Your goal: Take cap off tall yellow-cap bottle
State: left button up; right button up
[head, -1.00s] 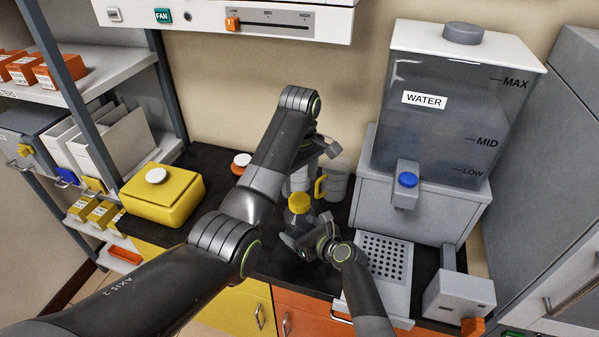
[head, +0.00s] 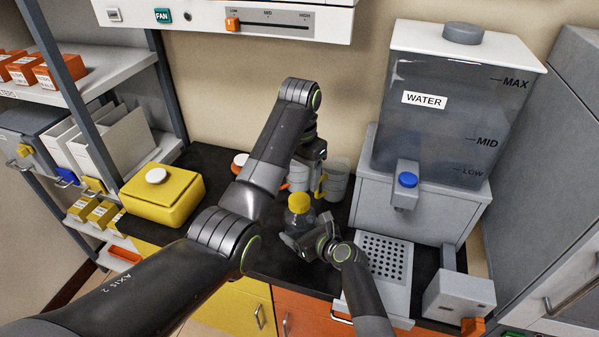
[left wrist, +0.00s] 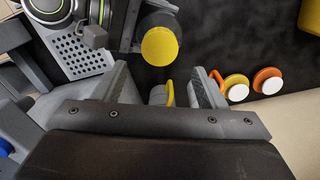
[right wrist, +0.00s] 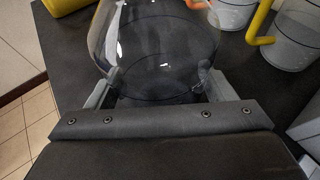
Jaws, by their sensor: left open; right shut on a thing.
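The tall clear bottle (head: 297,220) stands on the black counter with its yellow cap (head: 299,202) on top. My right gripper (head: 303,239) is shut on the bottle's lower body. The right wrist view shows the clear bottle (right wrist: 155,45) between its fingers. My left gripper (head: 314,160) is open and empty, above and behind the bottle. In the left wrist view the yellow cap (left wrist: 160,45) lies just beyond the open fingers (left wrist: 165,88), not between them.
Measuring jugs with orange and yellow handles (head: 334,181) stand behind the bottle. The water dispenser (head: 400,190) and its drip tray (head: 385,258) stand to the right. A yellow container (head: 162,195) sits to the left. An overhead panel (head: 240,22) hangs above.

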aim_at(299, 199)
pick_arm(q)
jog(key=shift+f, duration=0.25)
jog(key=shift+m, duration=0.3)
notch_tip(299, 199, down, 8)
jog(key=shift+r, duration=0.25)
jog(key=shift+c, duration=0.3)
jog(key=c, duration=0.9)
jog(key=n, duration=0.4)
jog(key=shift+n, duration=0.3)
jog(key=shift+c, duration=0.3)
jog(key=n, duration=0.4)
jog(key=shift+r+n, duration=0.1)
jog(key=shift+n, duration=0.2)
jog(key=shift+r, duration=0.1)
jog(key=shift+r, duration=1)
